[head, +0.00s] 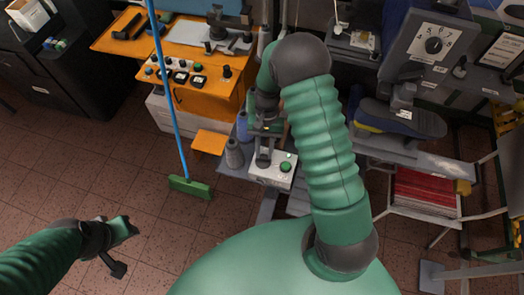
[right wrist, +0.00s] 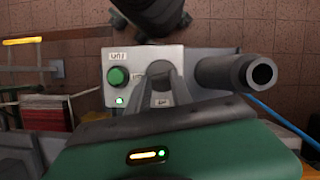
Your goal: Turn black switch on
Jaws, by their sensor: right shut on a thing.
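A pale control box (head: 270,170) stands low in the middle of the head view, and it also shows in the right wrist view (right wrist: 140,58). It carries a green button (right wrist: 118,77) with a lit green lamp (right wrist: 119,100) below it. My right gripper (head: 263,157) reaches down onto the box, beside the button. In the right wrist view its fingers (right wrist: 160,80) are shut on the black switch, which they mostly hide. The switch's position cannot be read. My left gripper (head: 124,228) hangs over the floor at the lower left, away from the box; its jaws are unclear.
A blue-handled broom (head: 189,187) stands further left, before an orange workbench (head: 180,40). A rack with red material (head: 425,190) is at the right. The tiled floor (head: 110,180) is clear at the left.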

